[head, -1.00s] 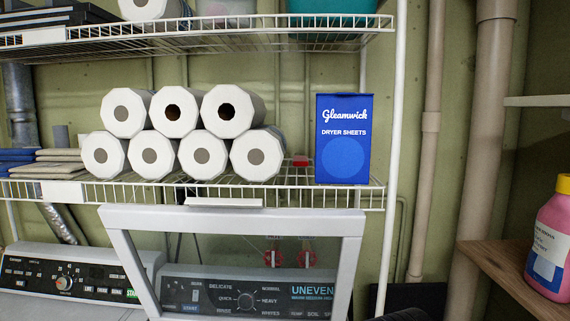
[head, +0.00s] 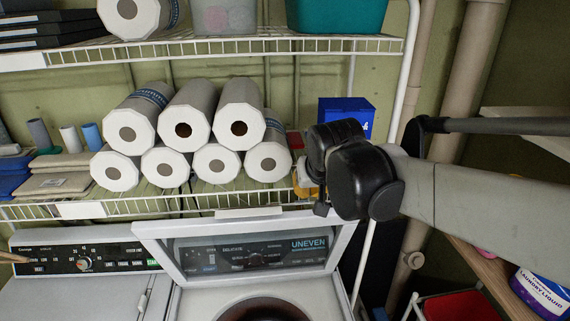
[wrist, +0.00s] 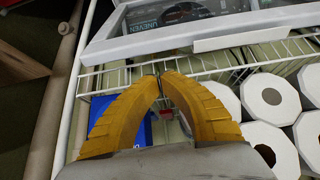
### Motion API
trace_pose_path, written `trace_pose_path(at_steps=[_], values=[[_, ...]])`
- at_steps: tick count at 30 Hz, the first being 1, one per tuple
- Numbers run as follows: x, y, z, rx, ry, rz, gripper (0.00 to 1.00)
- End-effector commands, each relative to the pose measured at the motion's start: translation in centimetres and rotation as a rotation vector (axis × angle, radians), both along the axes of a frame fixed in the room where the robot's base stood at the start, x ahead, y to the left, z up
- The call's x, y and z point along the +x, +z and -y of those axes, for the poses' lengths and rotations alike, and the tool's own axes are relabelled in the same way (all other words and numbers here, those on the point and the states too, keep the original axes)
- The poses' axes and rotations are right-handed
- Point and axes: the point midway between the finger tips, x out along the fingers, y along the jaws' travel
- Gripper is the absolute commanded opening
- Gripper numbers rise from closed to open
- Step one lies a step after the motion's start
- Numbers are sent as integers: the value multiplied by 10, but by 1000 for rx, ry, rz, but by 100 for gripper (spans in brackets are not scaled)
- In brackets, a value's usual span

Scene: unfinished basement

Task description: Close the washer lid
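The washer lid (head: 190,229) is a pale grey frame with a see-through middle. It stands raised and tilted in front of the control panel, above the dark round opening of the washer (head: 265,308). My gripper (head: 306,186) is mostly hidden behind my dark wrist, with a bit of yellow showing near the shelf edge, above the lid's right part. In the wrist view, the two yellow fingers of my gripper (wrist: 158,78) meet at their tips with nothing seen between them. The lid's rim (wrist: 145,45) lies beyond the tips, apart from them in the picture.
A wire shelf (head: 120,209) with several paper rolls (head: 186,131) and a blue dryer-sheet box (head: 345,108) hangs behind the lid. Another appliance (head: 85,262) stands at left. A shelf post (head: 363,262), red bin (head: 462,307) and detergent tub (head: 540,292) are at right.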

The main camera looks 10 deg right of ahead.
Motion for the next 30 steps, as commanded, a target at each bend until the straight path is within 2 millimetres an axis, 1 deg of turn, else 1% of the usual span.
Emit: trace_pose_path(at_steps=[2,5,12,18,22,30], values=[[5,-4,0,0,0,0,0],[13,-15,0,0,0,0,0],[40,-51,1,0,0,0,0],[55,-71,2,0,0,0,0],[59,-78,2,0,0,0,0],[60,-79,2,0,0,0,0]])
